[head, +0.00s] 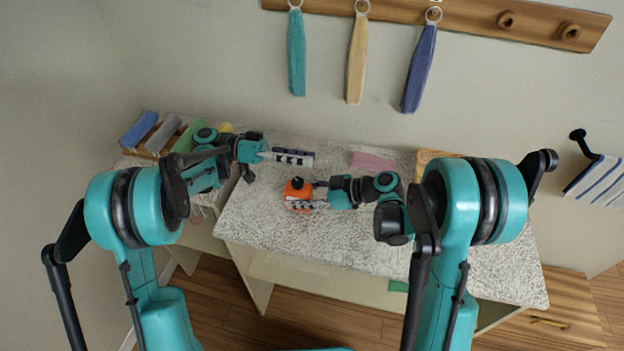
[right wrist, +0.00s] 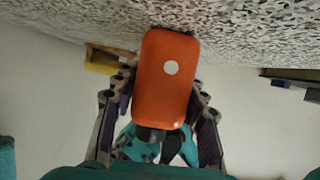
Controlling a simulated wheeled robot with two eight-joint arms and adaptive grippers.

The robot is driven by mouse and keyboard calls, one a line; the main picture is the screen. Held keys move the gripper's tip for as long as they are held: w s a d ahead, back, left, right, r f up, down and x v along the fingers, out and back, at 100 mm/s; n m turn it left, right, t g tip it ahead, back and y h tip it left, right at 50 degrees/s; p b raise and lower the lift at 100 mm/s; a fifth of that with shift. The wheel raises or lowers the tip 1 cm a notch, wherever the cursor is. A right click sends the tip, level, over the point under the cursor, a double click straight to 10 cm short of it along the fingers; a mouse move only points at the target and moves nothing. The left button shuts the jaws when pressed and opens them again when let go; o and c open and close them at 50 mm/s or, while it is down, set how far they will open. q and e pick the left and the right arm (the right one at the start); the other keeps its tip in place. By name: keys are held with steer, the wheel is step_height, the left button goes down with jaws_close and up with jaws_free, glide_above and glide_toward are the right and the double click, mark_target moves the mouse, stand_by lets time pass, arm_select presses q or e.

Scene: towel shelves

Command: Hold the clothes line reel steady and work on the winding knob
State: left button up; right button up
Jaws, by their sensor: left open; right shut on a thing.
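The clothes line reel is a small orange box (head: 299,191) near the left part of the speckled table. A black winding knob (head: 296,182) is on its top, and a black-and-white pattern shows at its lower front. My right gripper (head: 318,190) is shut on the reel from the right. In the right wrist view the reel's orange face (right wrist: 165,75) with a white dot lies between the fingers (right wrist: 162,108); dark parts show below it. My left gripper (head: 268,154) is open and empty, behind and left of the reel, apart from the knob.
A pink cloth (head: 372,161) lies farther right. Rolled towels (head: 162,134) sit on a rack at left. Towels hang from a wooden peg rail (head: 470,20). The table front (head: 290,232) is clear.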

arm_select(q)
steer(key=w+a+f+n+t, duration=0.2)
steer(key=w+a+f+n, duration=0.15)
steer(key=n, duration=0.85)
steer(key=n+g, duration=0.1)
steer(key=n, duration=1.7)
glide_toward(304, 183)
steer(key=shift+g, duration=0.4)
steer(key=x, duration=1.2)
steer(key=shift+w+d+r, duration=0.1)
steer(key=shift+w, duration=0.05)
jaws_close()
